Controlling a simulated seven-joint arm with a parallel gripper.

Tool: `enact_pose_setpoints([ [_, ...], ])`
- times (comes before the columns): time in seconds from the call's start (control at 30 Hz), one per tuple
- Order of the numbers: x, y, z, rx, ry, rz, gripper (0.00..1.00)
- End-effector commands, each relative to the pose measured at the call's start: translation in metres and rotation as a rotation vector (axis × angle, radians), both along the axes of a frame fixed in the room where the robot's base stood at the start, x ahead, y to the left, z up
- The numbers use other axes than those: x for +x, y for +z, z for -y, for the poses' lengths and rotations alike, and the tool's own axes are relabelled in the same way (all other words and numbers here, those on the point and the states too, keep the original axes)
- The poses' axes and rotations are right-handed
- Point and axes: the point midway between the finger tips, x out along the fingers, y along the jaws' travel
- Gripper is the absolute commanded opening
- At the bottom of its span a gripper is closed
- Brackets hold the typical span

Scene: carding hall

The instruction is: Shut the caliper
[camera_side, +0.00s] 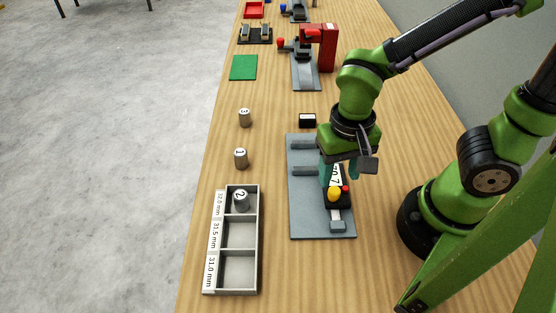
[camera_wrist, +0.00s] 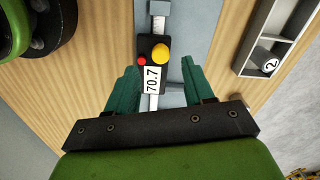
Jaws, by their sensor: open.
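The caliper lies on a grey base plate (camera_side: 308,215). Its black slider (camera_side: 343,203) carries a yellow knob (camera_side: 334,194), a red button (camera_side: 346,188) and a display; in the wrist view the display (camera_wrist: 151,80) reads 70.7. Two grey jaws, one at the far end (camera_side: 302,145) and one nearer (camera_side: 302,171), stand apart with a gap between them. My gripper (camera_wrist: 160,88) is open above the caliper's rail, its teal fingers on either side of the display end of the slider. I cannot tell whether they touch it. My wrist hides part of the rail in the side view.
A grey tray (camera_side: 258,240) with three labelled compartments stands left of the plate; cylinder 2 (camera_side: 241,201) is in the 32.0 mm one. Cylinders 1 (camera_side: 241,159) and 3 (camera_side: 245,118) stand on the table. A small black box (camera_side: 307,121) sits beyond the plate.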

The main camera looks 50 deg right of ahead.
Motion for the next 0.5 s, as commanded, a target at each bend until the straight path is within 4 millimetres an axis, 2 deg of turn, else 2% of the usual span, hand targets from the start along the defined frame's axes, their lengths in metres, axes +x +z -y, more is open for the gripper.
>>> enact_pose_setpoints([
  [0.03, -0.001, -0.011, 0.000, -0.003, 0.002, -0.006, 0.52],
  [0.2, 0.000, -0.036, 0.000, -0.002, 0.000, -0.005, 0.52],
  [0.5, 0.000, -0.051, 0.000, 0.001, -0.001, 0.001, 0.52],
])
